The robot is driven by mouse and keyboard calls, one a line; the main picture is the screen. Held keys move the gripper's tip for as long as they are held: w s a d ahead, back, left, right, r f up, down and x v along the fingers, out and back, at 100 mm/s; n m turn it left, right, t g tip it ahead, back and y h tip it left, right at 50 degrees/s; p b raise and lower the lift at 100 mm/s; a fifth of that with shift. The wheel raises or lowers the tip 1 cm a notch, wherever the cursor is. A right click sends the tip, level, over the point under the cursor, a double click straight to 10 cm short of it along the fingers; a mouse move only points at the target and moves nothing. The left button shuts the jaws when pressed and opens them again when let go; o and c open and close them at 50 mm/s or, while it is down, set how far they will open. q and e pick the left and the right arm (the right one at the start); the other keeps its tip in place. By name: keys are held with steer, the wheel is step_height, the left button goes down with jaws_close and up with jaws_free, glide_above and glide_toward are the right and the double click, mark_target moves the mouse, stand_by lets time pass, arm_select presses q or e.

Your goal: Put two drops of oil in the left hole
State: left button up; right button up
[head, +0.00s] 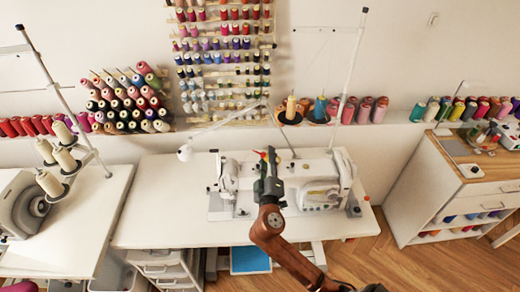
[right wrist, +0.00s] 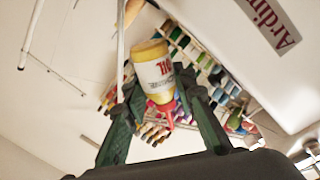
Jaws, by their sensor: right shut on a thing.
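The white sewing machine (head: 318,170) stands on the white sewing table (head: 165,215) in the head view. My right gripper (head: 268,165) is above the table, in front of the machine's middle, and covers part of it. In the right wrist view, its dark green fingers are shut on an oil bottle (right wrist: 158,75). The bottle has a white label with red lettering, a yellow end and a red nozzle (right wrist: 167,117). In the head view the bottle is mostly hidden by the gripper. The left hole is too small or hidden to make out. My left gripper is not in view.
A thread stand with cones (head: 291,110) rises behind the machine. A second machine (head: 22,205) stands on the left table, and a wooden-topped cabinet (head: 455,165) is at right. Thread racks line the wall. The table's left part is clear.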

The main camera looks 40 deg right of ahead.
steer(key=shift+w, duration=0.2)
steer(key=shift+s+d+n, duration=0.1)
steer(key=shift+s+n, duration=0.05)
steer(key=shift+n, duration=0.25)
steer(key=shift+s+d+n+p, duration=0.15)
steer(key=shift+s+n+p, duration=0.05)
steer(key=shift+n+p, duration=0.6)
steer(key=shift+f+n, duration=0.15)
steer(key=shift+n, duration=0.45)
steer(key=shift+d+f+n+t+p, duration=0.1)
steer(key=shift+n+t+p, duration=0.2)
steer(key=shift+n+p, duration=0.1)
steer(key=shift+s+d+f+n+y+p, duration=0.15)
steer(key=shift+n+y+p, duration=0.2)
steer(key=shift+n, duration=0.45)
steer(key=shift+f, duration=0.15)
steer(key=shift+f+n+p, duration=0.1)
steer(key=shift+n+p, duration=0.2)
steer(key=shift+n, duration=0.2)
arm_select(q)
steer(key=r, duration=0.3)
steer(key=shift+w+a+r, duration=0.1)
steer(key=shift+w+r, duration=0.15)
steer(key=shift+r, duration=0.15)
arm_select(e)
steer(key=shift+f, duration=0.1)
